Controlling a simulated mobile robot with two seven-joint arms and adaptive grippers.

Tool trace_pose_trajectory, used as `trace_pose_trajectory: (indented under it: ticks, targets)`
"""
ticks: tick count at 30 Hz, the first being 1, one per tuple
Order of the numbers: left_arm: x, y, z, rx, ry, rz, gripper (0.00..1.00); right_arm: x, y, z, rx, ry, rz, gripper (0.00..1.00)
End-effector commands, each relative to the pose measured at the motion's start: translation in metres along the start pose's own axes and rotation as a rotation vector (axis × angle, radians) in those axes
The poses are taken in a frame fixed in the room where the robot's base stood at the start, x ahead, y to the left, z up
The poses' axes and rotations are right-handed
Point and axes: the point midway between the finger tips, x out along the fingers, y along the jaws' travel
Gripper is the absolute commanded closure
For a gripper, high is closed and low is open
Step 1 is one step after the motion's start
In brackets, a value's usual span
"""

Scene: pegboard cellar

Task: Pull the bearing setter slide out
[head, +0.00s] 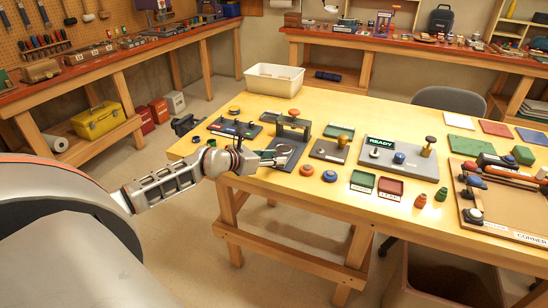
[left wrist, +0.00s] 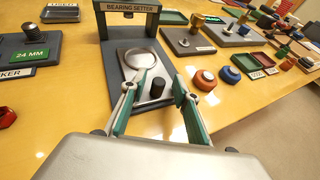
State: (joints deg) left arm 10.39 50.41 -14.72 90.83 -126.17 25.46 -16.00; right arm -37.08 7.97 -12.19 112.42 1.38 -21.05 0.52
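The bearing setter (head: 294,122) is a dark grey arch on the yellow table; its label shows in the left wrist view (left wrist: 131,7). Its flat grey slide (left wrist: 112,62) extends out of the arch toward my left gripper. A pale round seat or ring (left wrist: 136,58) lies on the slide, and a black upright knob (left wrist: 157,88) stands near its front end. My left gripper (left wrist: 155,92) is open, with one finger on either side of the knob and visible gaps to it. In the head view the left gripper (head: 262,157) is at the setter's front. My right gripper is not in view.
A block marked 24 MM (left wrist: 30,54) stands left of the setter. To the right are a grey block with a brass knob (head: 328,150), an orange ring (head: 307,170), a blue ring (head: 329,176) and the READY station (head: 408,160). The table's front edge is close by.

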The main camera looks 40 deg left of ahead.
Motion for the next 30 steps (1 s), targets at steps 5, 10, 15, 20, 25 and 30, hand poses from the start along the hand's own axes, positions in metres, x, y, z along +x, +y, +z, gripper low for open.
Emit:
trace_pose_trajectory:
  ticks: [5, 10, 15, 20, 25, 30]
  targets:
    - [-0.002, 0.001, 0.000, 0.001, -0.001, 0.001, 0.70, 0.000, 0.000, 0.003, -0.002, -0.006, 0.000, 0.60]
    - [-0.016, 0.001, -0.001, 0.001, 0.001, 0.001, 0.70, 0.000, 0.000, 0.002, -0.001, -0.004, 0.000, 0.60]
    - [-0.041, 0.001, -0.002, 0.002, 0.003, 0.001, 0.70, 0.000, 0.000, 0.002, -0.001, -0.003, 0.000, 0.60]
    - [-0.063, 0.001, -0.002, 0.000, 0.003, 0.001, 0.70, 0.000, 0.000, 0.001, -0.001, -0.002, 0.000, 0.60]
    - [-0.085, 0.000, -0.002, 0.000, 0.003, 0.000, 0.70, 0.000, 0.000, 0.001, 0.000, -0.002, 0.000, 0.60]
    - [-0.104, 0.000, -0.002, 0.000, 0.002, 0.000, 0.70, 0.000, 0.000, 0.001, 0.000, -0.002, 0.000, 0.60]
